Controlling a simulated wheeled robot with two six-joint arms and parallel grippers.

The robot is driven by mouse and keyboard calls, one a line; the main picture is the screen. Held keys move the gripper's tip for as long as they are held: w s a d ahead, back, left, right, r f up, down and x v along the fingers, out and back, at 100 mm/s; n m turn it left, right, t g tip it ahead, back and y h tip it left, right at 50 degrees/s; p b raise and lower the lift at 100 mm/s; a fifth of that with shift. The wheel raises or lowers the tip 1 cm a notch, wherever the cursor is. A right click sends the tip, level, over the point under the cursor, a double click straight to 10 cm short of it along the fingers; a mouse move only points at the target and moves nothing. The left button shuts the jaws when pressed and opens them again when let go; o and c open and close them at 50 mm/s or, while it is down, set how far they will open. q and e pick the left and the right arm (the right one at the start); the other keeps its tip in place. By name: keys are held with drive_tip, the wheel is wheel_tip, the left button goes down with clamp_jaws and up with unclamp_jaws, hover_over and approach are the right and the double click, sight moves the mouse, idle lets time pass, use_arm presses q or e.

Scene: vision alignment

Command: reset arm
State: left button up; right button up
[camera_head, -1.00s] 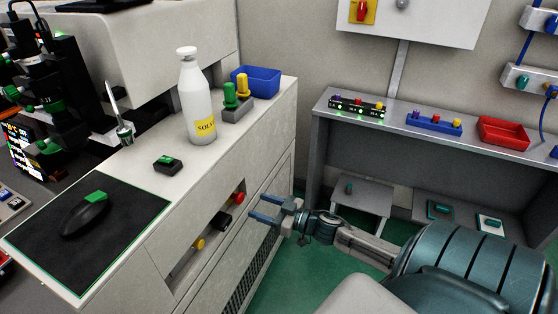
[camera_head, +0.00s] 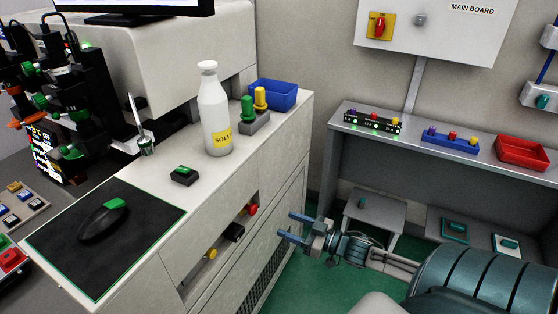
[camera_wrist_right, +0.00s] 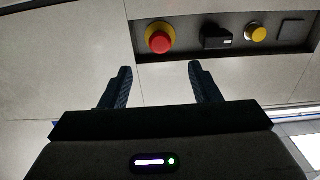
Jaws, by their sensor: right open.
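My right gripper (camera_head: 291,228) is open and empty in the head view. It hangs in front of the pale cabinet, lower right of the recessed control panel. In the right wrist view its two dark fingers (camera_wrist_right: 158,86) stand apart with nothing between them. Beyond them is the panel with a red button (camera_wrist_right: 160,37), a black switch (camera_wrist_right: 216,38) and a yellow button (camera_wrist_right: 256,33). The fingers look apart from the panel. My left gripper is not in view.
A grey shelf bench (camera_head: 400,150) with a red tray (camera_head: 521,152) stands at right. Green floor shows between.

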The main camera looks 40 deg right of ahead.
drive_tip(key=shift+f, duration=0.1)
drive_tip(key=s+d+f+m+g+h, duration=0.1)
drive_tip(key=s+d+f+g+h, duration=0.15)
drive_tip(key=f, duration=0.65)
drive_tip(key=s+d+f+m+g+h, duration=0.1)
drive_tip(key=s+f+m+h, duration=0.15)
drive_tip(key=f, duration=0.65)
drive_tip(key=s+d+f+m+g+h, duration=0.1)
drive_tip(key=s+d+f+g+h, duration=0.15)
drive_tip(key=f, duration=0.65)
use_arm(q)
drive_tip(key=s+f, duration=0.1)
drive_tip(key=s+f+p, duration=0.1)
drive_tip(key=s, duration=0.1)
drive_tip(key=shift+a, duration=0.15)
use_arm(e)
drive_tip(key=s+a+f+g, duration=0.4)
drive_tip(key=s+a+f, duration=0.4)
drive_tip(key=s+f, duration=0.2)
drive_tip(key=s+a+f+g, duration=0.5)
drive_tip(key=s+a+f, duration=0.3)
drive_tip(key=s+f, duration=0.3)
drive_tip(key=s, duration=0.3)
drive_tip(key=shift+s+a, duration=0.2)
drive_tip(key=shift+s, duration=0.05)
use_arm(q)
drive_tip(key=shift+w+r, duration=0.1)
use_arm(e)
drive_tip(key=shift+f+n, duration=0.1)
drive_tip(key=shift+n, duration=0.15)
